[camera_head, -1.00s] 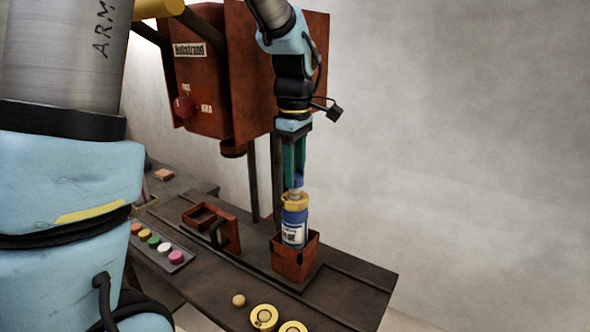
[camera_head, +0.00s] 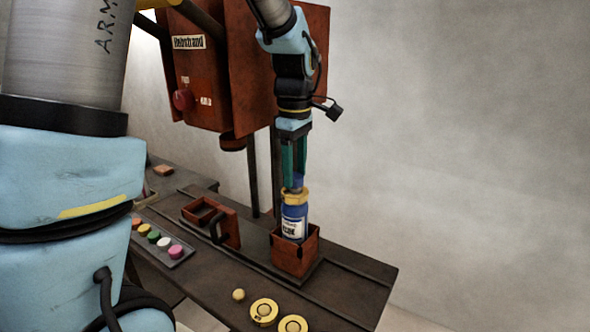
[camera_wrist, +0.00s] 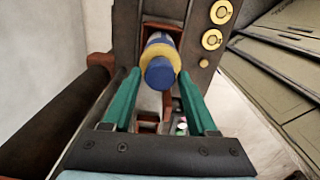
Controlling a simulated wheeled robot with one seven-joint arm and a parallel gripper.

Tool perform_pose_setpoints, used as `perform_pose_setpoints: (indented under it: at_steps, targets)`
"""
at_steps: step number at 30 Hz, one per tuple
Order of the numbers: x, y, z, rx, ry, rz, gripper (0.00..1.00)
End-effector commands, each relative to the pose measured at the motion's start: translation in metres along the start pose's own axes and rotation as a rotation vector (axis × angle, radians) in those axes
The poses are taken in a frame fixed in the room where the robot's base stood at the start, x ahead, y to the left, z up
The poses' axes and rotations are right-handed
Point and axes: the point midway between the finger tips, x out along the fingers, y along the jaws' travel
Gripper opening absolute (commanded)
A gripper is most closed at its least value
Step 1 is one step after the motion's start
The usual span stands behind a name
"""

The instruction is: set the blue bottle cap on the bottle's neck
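The blue bottle cap (camera_wrist: 160,73) is at the top of the bottle, between my fingertips. In the head view the cap (camera_head: 298,181) is partly hidden by a finger, and it appears to be on or just over the pale neck. The bottle (camera_head: 293,222) is blue with a white label and a yellow collar (camera_head: 295,197). It stands upright in a rust-red square holder (camera_head: 293,258).
A tray of coloured caps (camera_head: 160,243) lies at the left of the dark bench (camera_head: 345,285). A rust-red bracket (camera_head: 213,222) stands beside the holder. Brass discs (camera_head: 264,312) and a small knob (camera_head: 239,295) are at the front. A rust-red machine (camera_head: 200,80) rises behind.

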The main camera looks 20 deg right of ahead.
Motion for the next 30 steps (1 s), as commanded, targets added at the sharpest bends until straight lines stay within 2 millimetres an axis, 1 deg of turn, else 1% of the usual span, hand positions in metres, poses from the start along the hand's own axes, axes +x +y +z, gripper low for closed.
perform_pose_setpoints:
  at_steps: [1,3,5,12,16,20,27,30]
  targets:
    - [0.0,0.0,0.0,0.0,0.0,0.0,0.65]
    - [0.0,0.0,0.0,0.0,0.0,0.0,0.73]
    - [0.0,0.0,0.0,0.0,0.0,0.0,0.78]
    - [-0.001,0.0,0.0,0.0,0.0,0.0,0.78]
    - [-0.008,0.001,0.0,0.0,0.001,0.004,0.78]
    - [-0.029,0.001,0.0,0.0,0.001,0.007,0.78]
    - [-0.076,0.001,0.0,0.0,0.001,0.006,0.78]
    - [-0.091,0.001,0.0,0.0,0.0,0.003,0.78]
